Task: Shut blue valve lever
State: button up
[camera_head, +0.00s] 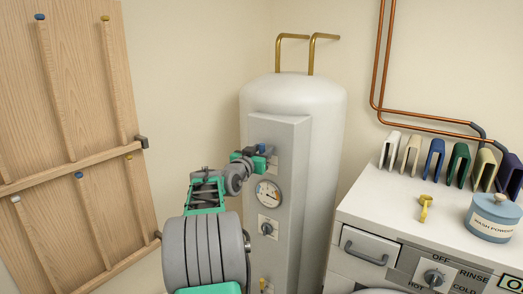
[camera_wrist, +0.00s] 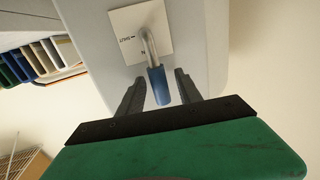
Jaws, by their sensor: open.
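The blue valve lever (camera_wrist: 158,86) has a bent grey metal stem and a blue sleeve on its end. It comes out of a white label plate (camera_wrist: 135,24) with small dark print, partly readable as "SHUT". My gripper (camera_wrist: 160,76) is open in the wrist view, with one dark finger on each side of the blue sleeve and visible gaps. In the head view my gripper (camera_head: 254,158) is at the upper part of the grey panel (camera_head: 292,190) on the white tank (camera_head: 328,130). A little of the blue lever (camera_head: 261,148) shows there; my arm hides part of the area.
Below on the panel are a round gauge (camera_head: 268,193) and a dark knob (camera_head: 266,228). To the right, a white counter (camera_head: 385,205) holds colored racks, a yellow item (camera_head: 425,208) and a blue powder tub (camera_head: 493,217). A wooden door (camera_head: 75,120) stands left.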

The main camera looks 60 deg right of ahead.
grip_shut()
dwell(0.3)
jog(key=shift+a+f, duration=0.1)
dwell(1.0)
